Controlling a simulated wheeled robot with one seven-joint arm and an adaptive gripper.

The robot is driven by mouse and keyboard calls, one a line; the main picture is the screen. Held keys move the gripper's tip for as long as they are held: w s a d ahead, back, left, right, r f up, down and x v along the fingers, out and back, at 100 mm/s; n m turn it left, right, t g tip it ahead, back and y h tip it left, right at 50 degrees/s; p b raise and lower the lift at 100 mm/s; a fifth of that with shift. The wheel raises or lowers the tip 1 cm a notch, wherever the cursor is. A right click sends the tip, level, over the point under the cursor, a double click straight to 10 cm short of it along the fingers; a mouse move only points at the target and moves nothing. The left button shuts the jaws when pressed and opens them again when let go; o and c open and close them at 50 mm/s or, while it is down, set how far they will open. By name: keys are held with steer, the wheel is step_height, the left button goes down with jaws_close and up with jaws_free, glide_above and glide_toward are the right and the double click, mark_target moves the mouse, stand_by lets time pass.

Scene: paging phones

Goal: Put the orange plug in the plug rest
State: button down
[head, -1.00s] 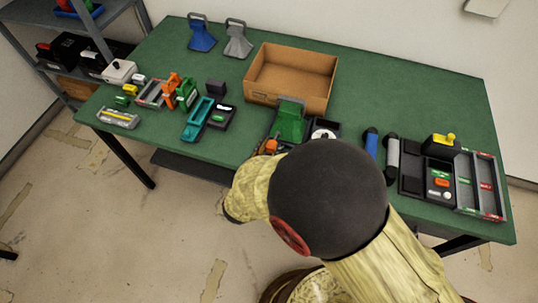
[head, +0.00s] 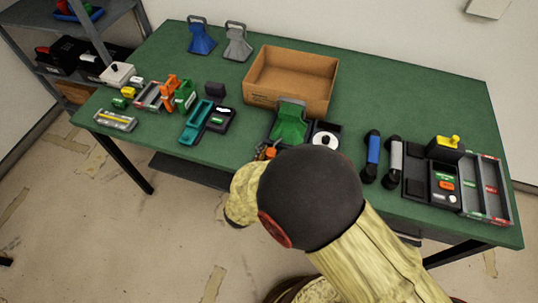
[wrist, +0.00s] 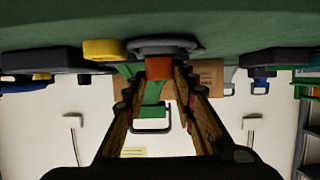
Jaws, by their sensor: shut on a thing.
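My gripper (wrist: 160,100) is shut on the orange plug (wrist: 159,68), a small orange block between its fingertips in the wrist view. In the head view, orange (head: 269,152) shows at the table's front edge, where my arm hides most of my gripper. A black unit with a green, sloping holder (head: 290,124) stands just behind it. The holder also shows as a green shape (wrist: 153,112) beyond the fingers in the wrist view. I cannot tell which fixture is the plug rest, or whether the plug touches anything.
A cardboard box (head: 262,98) stands behind the green holder. Blue (head: 373,150) and grey (head: 394,155) handsets lie to the right, beside a black panel (head: 418,170) and tray (head: 490,187). Several coloured fixtures crowd the left. Green tabletop (head: 225,155) is free left of my gripper.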

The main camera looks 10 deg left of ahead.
steer(key=c, duration=1.5)
jaws_free()
steer(key=shift+o, duration=0.2)
steer(key=shift+r, duration=0.2)
steer(key=shift+s+r+p, duration=0.2)
steer(key=shift+r+p, duration=0.05)
steer(key=shift+p, duration=0.05)
steer(key=d+p+v, duration=0.1)
steer(key=p+v, duration=0.2)
steer(key=v, duration=0.8)
steer(key=shift+s+a+p, duration=0.3)
steer(key=shift+a+p, duration=0.05)
steer(key=shift+a, duration=0.1)
